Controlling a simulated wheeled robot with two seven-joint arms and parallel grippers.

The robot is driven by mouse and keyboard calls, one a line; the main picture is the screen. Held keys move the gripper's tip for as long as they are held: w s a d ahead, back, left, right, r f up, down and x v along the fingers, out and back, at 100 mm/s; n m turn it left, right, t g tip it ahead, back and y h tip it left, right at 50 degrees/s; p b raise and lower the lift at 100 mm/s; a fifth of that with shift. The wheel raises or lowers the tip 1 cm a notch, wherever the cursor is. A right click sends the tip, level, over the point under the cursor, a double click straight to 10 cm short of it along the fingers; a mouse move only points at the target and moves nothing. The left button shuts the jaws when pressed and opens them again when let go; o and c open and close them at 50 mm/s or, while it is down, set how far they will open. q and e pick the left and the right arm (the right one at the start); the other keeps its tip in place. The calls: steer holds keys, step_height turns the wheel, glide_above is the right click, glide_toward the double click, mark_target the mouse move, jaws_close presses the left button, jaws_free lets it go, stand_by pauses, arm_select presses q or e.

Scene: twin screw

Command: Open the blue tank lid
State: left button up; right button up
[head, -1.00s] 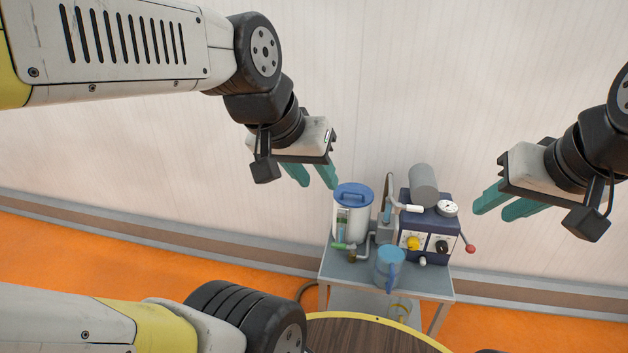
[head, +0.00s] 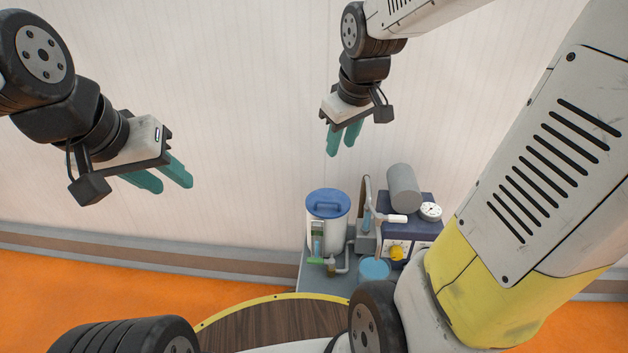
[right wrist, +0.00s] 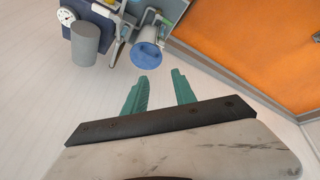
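The blue tank lid (head: 328,203) is a round disc with a raised handle bar. It sits closed on a white cylindrical tank (head: 318,228) on a grey cart. My right gripper (head: 343,152) is up and behind the tank, apart from the lid, fingers angled down. In the right wrist view, its two green fingers (right wrist: 158,80) are apart with nothing between them, and the lid (right wrist: 147,55) lies beyond the tips. My left gripper (head: 176,188) is well left of the tank in front of the wall, with two separated fingers and nothing held.
Right of the tank stand a dark blue machine (head: 420,232) with a grey cylinder (head: 403,185) and gauge (head: 430,211). A light blue jug (head: 374,268) is in front. A round wooden table (head: 260,322) is nearer. My right arm hides the cart's right side.

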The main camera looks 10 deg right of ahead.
steer(key=w+d+f+n+g, duration=0.1)
steer(key=w+f+n, duration=0.2)
steer(key=w+f, duration=0.3)
steer(key=n+g+h, duration=0.1)
steer(key=n+g, duration=0.1)
steer(key=n, duration=0.4)
glide_toward(328, 203)
steer(key=f, duration=0.3)
steer(key=w+f, duration=0.1)
steer(key=f, duration=0.2)
steer(key=shift+w+d+f, duration=0.15)
steer(key=shift+w+f, duration=0.1)
steer(key=shift+f, duration=0.05)
steer(key=shift+w+f, duration=0.1)
steer(key=shift+f, duration=0.35)
steer(key=shift+c, duration=0.2)
jaws_close()
